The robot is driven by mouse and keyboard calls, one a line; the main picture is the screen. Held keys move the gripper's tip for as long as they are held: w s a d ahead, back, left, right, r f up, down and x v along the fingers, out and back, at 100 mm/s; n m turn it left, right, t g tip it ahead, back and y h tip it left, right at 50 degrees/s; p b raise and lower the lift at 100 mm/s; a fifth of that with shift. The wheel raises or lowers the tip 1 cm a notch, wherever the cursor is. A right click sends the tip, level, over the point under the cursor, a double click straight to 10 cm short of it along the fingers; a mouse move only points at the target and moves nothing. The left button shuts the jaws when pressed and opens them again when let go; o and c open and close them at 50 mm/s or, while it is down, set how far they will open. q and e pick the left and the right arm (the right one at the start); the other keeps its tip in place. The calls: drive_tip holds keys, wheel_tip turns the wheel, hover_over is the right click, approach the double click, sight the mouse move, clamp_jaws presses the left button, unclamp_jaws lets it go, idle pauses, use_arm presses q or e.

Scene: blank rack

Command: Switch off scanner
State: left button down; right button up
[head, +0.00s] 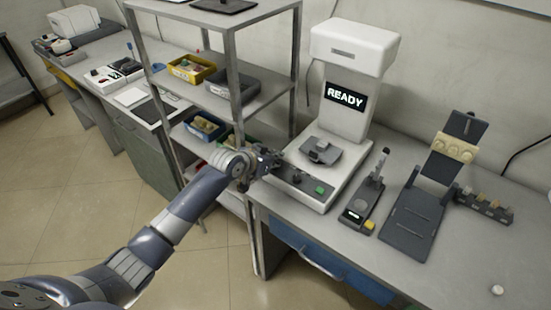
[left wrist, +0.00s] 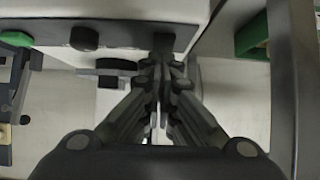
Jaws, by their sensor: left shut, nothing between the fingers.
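The scanner (head: 345,113) is a white machine on the right-hand bench, with a lit screen (head: 344,96) reading READY. A dark control strip (head: 283,181) runs along its front base. The strip carries a green button (head: 319,190) and a black knob (head: 297,178); in the left wrist view the button (left wrist: 15,38) and knob (left wrist: 84,38) are left of my fingers. My left gripper (head: 268,163) is shut and empty at the strip's left end. In the left wrist view its fingertips (left wrist: 163,65) are close to a small dark part (left wrist: 163,42) on the strip; contact cannot be told.
A metal shelf rack (head: 235,80) with yellow and dark bins stands left of the scanner, close to my left arm. A small device (head: 363,205) with a yellow button and a dark stand (head: 430,190) are to the scanner's right. The bench front is mostly clear.

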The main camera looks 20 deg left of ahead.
use_arm(q)
drive_tip(key=shift+w+r+p, duration=0.15)
drive_tip(key=shift+p, duration=0.3)
drive_tip(key=shift+w+d+g+p, duration=0.1)
drive_tip(key=shift+g+p, duration=0.3)
drive_tip(key=shift+p, duration=0.15)
drive_tip(key=shift+f+b, duration=0.35)
drive_tip(key=shift+f, duration=0.1)
drive_tip(key=shift+s+a+p, duration=0.25)
drive_tip(key=shift+s+p, duration=0.35)
drive_tip(key=shift+s, duration=0.1)
drive_tip(key=shift+s+f, duration=0.2)
